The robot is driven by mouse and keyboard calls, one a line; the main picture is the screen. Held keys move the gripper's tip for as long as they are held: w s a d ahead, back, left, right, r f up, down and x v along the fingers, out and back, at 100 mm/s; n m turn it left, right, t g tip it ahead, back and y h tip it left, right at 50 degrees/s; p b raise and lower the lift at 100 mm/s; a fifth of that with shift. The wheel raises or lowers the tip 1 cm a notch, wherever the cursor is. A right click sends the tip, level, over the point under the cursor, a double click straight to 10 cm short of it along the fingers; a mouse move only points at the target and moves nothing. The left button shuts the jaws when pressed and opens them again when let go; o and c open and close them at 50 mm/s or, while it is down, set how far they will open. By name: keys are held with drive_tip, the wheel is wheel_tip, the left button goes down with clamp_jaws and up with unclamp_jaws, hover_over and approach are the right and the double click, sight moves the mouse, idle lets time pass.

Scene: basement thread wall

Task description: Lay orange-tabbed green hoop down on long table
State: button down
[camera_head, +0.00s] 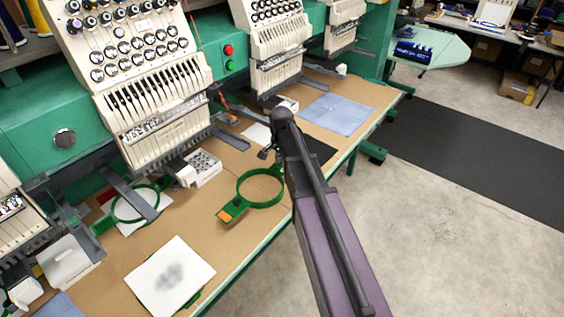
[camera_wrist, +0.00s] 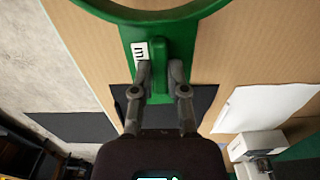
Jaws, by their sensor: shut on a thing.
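The orange-tabbed green hoop (camera_head: 239,190) is a round green ring with an orange tab (camera_head: 232,211) at its lower left in the head view. My gripper (camera_wrist: 158,70) is shut on the hoop's green bracket, on the side opposite the orange tab. The ring also shows at the top of the wrist view (camera_wrist: 150,16), with a white marked label beside the fingers. In the head view my arm hides most of the gripper. The hoop is over the brown long table (camera_head: 170,232) near its front edge; I cannot tell whether it touches the top.
Embroidery machine heads (camera_head: 140,80) line the table's back. Another green hoop (camera_head: 116,208) lies at the left, near a white cloth piece (camera_head: 170,277) with a grey patch. A small white box (camera_head: 205,168) stands behind my hoop. A blue cloth (camera_head: 337,112) lies farther right.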

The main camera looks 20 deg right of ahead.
drive_tip(key=shift+f+b, duration=0.7)
drive_tip(key=shift+f, duration=0.45)
drive_tip(key=c, duration=0.6)
unclamp_jaws()
drive_tip(key=shift+r, duration=0.25)
